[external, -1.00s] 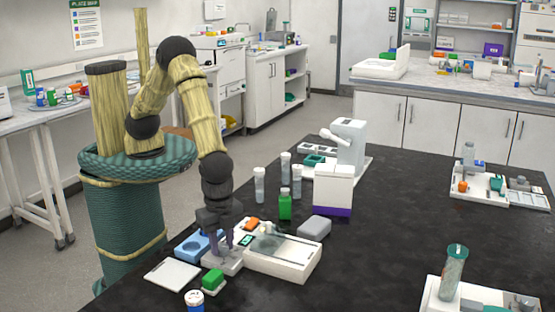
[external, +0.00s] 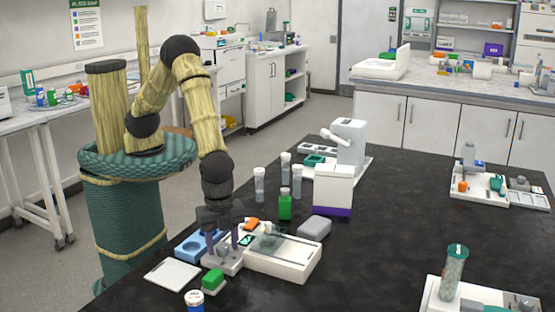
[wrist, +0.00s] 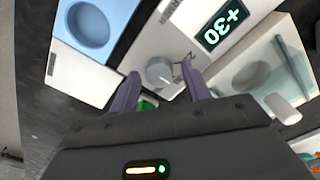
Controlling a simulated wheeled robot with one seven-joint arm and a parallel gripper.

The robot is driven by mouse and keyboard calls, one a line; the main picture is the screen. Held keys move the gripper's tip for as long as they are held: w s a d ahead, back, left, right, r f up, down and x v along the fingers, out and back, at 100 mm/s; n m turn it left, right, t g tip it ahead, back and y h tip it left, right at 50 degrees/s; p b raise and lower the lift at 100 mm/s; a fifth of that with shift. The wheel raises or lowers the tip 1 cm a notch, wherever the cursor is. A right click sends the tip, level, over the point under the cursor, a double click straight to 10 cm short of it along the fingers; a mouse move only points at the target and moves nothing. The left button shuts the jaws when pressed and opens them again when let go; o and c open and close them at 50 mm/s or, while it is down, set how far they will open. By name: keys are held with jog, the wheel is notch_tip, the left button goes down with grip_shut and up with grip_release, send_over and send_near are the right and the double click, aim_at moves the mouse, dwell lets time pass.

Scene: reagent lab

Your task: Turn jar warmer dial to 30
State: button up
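The jar warmer (external: 268,262) is a white unit on the dark bench with a clear-lidded tray section. In the external view my gripper (external: 222,240) stands over the warmer's left end, partly hiding the dial.
A blue block with a round well (wrist: 90,22) adjoins the panel. A white pad (external: 172,274), a green block (external: 213,280) and a white-capped jar (external: 195,300) lie near the front edge. A green bottle (external: 285,205) and clear tubes stand behind.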

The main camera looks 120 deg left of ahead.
aim_at(224, 245)
dwell(0.3)
notch_tip(224, 245, up, 17)
jog(key=shift+r+b, duration=0.15)
jog(key=shift+b, duration=0.25)
jog(key=shift+a, duration=0.1)
dwell(0.5)
jog(key=s+a+n+t+p, duration=0.1)
jog(key=s+a+n, duration=0.3)
jog(key=s+a, duration=0.4)
jog(key=s+a+n+t+p, duration=0.1)
jog(key=s+a+n+p, duration=0.1)
jog(key=s+a, duration=0.7)
jog(key=a+n, duration=0.1)
jog(key=a, duration=0.4)
jog(key=shift+n+t+p, duration=0.3)
jog(key=shift+n, duration=0.1)
